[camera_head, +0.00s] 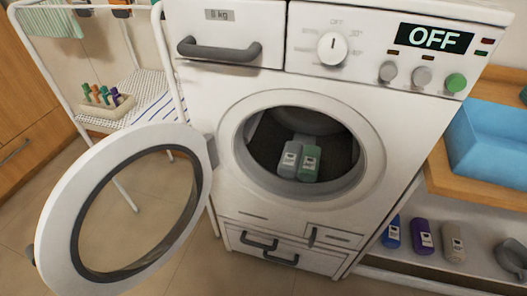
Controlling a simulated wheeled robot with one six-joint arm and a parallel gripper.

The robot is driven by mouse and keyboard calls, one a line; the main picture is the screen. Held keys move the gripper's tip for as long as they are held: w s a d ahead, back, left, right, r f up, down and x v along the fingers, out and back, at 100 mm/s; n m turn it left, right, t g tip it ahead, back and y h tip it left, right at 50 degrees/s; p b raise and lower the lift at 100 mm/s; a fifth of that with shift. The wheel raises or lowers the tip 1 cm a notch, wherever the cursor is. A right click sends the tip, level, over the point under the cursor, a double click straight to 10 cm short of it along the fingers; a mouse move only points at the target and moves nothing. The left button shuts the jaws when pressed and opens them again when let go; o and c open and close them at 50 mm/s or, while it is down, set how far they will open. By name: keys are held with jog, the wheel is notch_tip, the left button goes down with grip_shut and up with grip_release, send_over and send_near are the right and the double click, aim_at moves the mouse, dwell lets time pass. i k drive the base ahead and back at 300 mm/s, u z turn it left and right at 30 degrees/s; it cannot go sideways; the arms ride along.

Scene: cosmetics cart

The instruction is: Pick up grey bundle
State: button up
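A grey bundle (289,162) with a white label lies inside the washing machine's drum (262,140), at the lower middle of the opening. A green bundle (311,165) with a white label lies beside it on its right. Something grey shows just behind these two, and I cannot tell whether it is part of them. The washing machine's round door (60,205) stands open to the left. My gripper is not in view.
The washing machine (380,100) has a display reading OFF. A white rack (150,105) stands at left.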

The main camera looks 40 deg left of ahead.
aim_at(288, 166)
jog(key=u, duration=0.85)
jog(key=i, duration=0.9)
jog(key=u, duration=0.75)
